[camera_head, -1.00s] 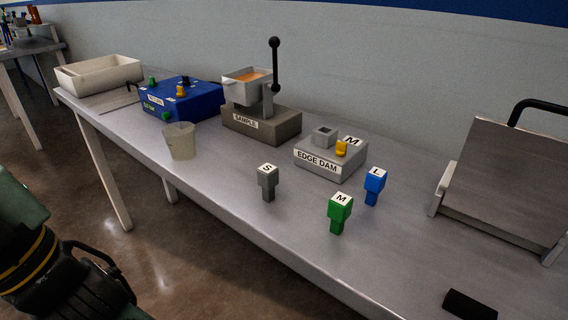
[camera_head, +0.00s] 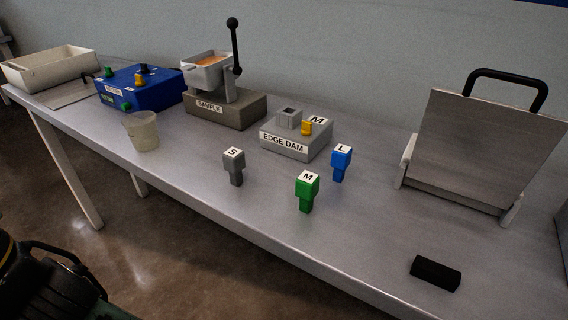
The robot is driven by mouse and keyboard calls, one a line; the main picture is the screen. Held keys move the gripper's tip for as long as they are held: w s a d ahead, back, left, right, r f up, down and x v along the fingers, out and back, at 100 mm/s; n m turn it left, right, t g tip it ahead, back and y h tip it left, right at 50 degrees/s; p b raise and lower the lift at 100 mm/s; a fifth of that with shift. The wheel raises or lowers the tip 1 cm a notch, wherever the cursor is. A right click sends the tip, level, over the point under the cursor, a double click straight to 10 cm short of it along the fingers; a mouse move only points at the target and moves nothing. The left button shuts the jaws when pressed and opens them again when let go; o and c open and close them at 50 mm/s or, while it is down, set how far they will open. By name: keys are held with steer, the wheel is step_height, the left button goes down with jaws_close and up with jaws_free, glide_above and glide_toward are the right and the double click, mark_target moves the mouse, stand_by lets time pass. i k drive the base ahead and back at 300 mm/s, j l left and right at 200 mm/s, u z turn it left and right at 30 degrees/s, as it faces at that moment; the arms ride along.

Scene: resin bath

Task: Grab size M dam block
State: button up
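The size M dam block (camera_head: 307,191) is green with a white top marked M. It stands upright on the metal table, near the front edge. The grey S block (camera_head: 234,166) stands to its left and the blue L block (camera_head: 341,163) behind it to the right. The grey edge dam base (camera_head: 296,145) sits behind them, with a square socket, a yellow knob and an M label on top. Part of my arm shows dark at the lower left corner. The fingertips of my gripper cannot be made out, and nothing touches the M block.
A translucent cup (camera_head: 141,131), a blue control box (camera_head: 140,88), a sample stand (camera_head: 225,106) with an upright lever, and a white tray (camera_head: 50,68) stand to the left. A metal plate stand (camera_head: 473,148) and a black block (camera_head: 435,273) are at the right. Table space around the blocks is clear.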

mark_target(307, 183)
steer(key=z, duration=0.25)
steer(key=i+l+u, duration=0.1)
steer(key=l+u, duration=0.15)
steer(key=l, duration=0.15)
steer(key=k+l+z, duration=0.1)
steer(key=k, duration=0.35)
steer(key=k+l+z, duration=0.1)
steer(key=k, duration=0.3)
steer(key=k+l+z, duration=0.15)
steer(key=k, duration=0.25)
